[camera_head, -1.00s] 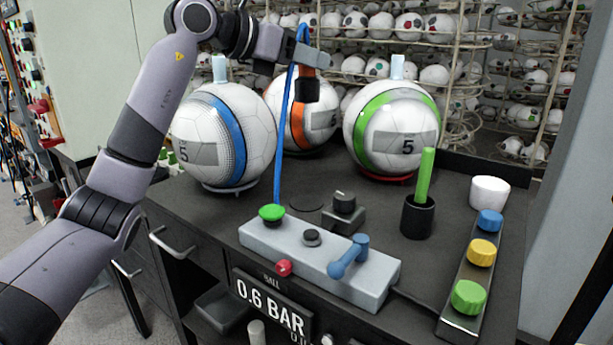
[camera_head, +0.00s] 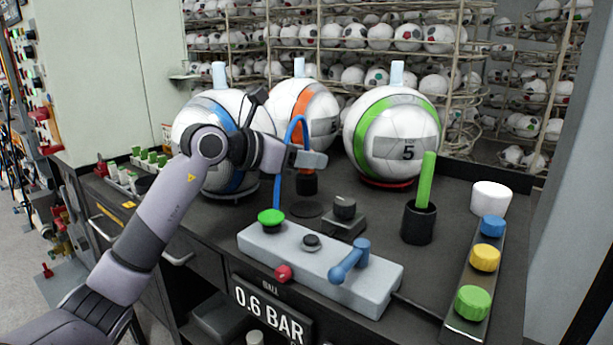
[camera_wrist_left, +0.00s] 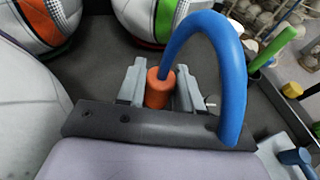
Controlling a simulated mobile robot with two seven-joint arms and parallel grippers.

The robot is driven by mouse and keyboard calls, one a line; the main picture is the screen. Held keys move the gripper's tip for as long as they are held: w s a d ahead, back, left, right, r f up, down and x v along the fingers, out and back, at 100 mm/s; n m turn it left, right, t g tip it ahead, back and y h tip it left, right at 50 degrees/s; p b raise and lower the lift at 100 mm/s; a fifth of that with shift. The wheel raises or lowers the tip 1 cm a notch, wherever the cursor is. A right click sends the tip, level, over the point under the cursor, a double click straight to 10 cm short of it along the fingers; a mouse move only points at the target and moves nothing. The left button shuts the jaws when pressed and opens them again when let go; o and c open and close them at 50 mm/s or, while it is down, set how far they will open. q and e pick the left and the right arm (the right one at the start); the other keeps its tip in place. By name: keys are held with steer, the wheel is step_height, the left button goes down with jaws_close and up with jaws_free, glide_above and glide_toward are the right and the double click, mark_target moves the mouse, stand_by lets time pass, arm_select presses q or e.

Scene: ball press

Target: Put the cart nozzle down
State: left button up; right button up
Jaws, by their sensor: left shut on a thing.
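The cart nozzle (camera_head: 307,184) has a dark lower end and an orange body. My left gripper (camera_head: 308,160) is shut on it and holds it upright, low over a dark round pad (camera_head: 308,209) on the bench. I cannot tell whether its lower end touches the pad. In the left wrist view the orange nozzle (camera_wrist_left: 159,90) sits between the two grey fingers of my left gripper (camera_wrist_left: 162,92). A blue hose (camera_head: 277,165) runs from the grey panel up and over to the nozzle; its loop (camera_wrist_left: 232,75) arches beside the fingers. My right gripper is out of view.
Balls with blue (camera_head: 215,118), orange (camera_head: 308,108) and green (camera_head: 400,130) stripes stand behind on rings. The grey panel (camera_head: 320,268), a black knob box (camera_head: 345,215) and a black cup (camera_head: 419,222) with a green stick stand in front and right.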

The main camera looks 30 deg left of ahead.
mark_target(299, 175)
arm_select(q)
step_height(299, 175, down, 4)
steer(key=shift+r, duration=0.15)
steer(key=o, duration=1.1)
